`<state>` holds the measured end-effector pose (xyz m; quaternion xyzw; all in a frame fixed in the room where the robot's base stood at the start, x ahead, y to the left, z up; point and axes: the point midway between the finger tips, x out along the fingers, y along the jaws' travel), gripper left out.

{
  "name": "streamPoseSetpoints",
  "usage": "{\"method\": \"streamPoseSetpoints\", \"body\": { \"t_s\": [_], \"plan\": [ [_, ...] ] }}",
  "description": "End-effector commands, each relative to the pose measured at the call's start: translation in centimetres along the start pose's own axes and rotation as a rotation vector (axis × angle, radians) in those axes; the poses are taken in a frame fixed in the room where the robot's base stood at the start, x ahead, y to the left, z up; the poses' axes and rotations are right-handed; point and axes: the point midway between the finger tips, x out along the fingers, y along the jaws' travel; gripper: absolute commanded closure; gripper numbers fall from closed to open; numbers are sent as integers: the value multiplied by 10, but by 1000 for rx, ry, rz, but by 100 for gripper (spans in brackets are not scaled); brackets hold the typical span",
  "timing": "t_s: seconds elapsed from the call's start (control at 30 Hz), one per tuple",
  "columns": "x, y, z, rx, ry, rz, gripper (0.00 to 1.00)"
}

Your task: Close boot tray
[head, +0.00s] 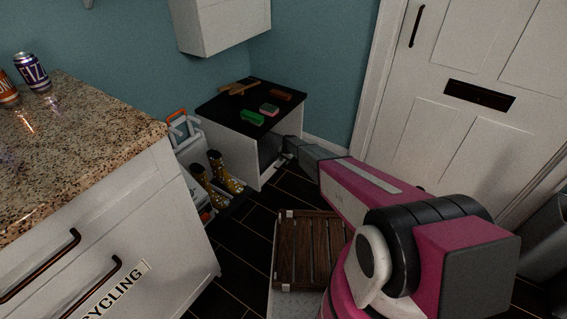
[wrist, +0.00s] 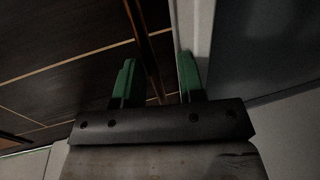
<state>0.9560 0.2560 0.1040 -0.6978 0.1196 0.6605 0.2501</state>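A pair of dark and yellow patterned boots (head: 224,174) stands on or by a low dark surface (head: 231,207), which looks like the boot tray, left of and below the black-topped cabinet (head: 262,160). How far the tray is out cannot be told for certain. In the wrist view, my gripper (wrist: 157,75) has two green fingers spread apart with no object clearly held. A pale panel edge (wrist: 186,30) lies close to the right finger. Contact cannot be told.
A granite counter (head: 75,140) over white drawers stands at left, with cans (head: 31,72) on it. Brushes and a green block (head: 252,118) lie on the cabinet. A white door (head: 480,110) is at right.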

Motion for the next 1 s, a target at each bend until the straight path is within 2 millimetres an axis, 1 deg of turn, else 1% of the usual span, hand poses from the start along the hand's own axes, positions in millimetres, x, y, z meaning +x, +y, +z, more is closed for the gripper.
{"method": "streamPoseSetpoints", "body": {
  "t_s": [0.37, 0.57, 0.67, 0.77, 1.0],
  "plan": [
    [0, 1, 1, 0, -2, 2, 62],
    [-8, 2, 2, -1, -1, 2, 62],
    [-18, 2, 4, -1, -1, 2, 62],
    [-33, 2, 7, -1, -1, 2, 62],
    [-79, 2, 14, -1, 0, 2, 62]
  ]
}}
